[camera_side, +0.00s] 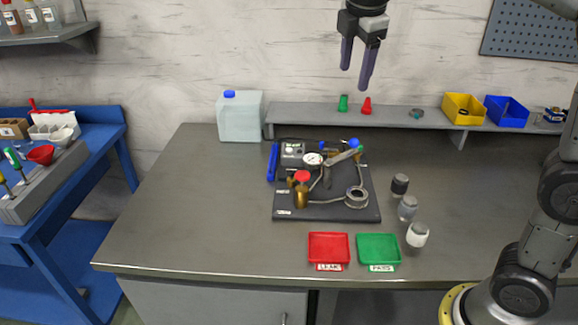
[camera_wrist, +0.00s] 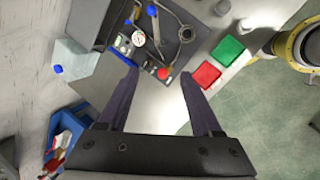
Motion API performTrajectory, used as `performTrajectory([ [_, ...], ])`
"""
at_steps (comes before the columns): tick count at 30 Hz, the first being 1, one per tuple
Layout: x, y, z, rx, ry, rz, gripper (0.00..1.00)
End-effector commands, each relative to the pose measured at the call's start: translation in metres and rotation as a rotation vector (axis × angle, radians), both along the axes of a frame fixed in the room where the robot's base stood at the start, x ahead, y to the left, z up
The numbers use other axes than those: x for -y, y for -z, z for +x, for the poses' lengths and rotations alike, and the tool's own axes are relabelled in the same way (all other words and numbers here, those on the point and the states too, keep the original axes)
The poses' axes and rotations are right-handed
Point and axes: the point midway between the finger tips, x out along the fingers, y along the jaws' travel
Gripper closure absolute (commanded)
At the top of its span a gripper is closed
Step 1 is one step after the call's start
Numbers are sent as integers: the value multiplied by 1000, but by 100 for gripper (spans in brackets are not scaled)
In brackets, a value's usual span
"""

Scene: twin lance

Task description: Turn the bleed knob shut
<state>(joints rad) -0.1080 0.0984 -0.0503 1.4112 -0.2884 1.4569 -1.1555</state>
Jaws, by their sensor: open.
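A dark test board (camera_side: 325,212) lies on the grey bench, with a round gauge (camera_side: 313,159), thin tubes and a ring-shaped fitting. A red knob (camera_side: 302,176) tops a brass body at the board's left; it also shows in the wrist view (camera_wrist: 163,73). A blue knob (camera_side: 354,143) sits at the board's back right, also in the wrist view (camera_wrist: 152,10). I cannot read which one is the bleed knob. My gripper (camera_side: 356,77) is open and empty, high above the back of the bench. In the wrist view its fingers (camera_wrist: 158,73) are spread apart.
A translucent jug (camera_side: 240,120) and a raised shelf (camera_side: 400,115) with yellow and blue bins stand behind the board. Red (camera_side: 328,247) and green (camera_side: 378,248) trays lie in front. Several small jars stand at its right. The bench's left side is clear.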

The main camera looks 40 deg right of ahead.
Motion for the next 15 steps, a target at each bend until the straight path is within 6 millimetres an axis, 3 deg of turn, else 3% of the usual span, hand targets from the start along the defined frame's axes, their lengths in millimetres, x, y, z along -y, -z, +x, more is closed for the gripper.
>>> performTrajectory([
  [3,-9,17,47,-74,-81,-54,34],
  [9,-29,65,113,-184,-178,-121,34],
  [15,-52,129,157,-265,-214,-154,34],
])
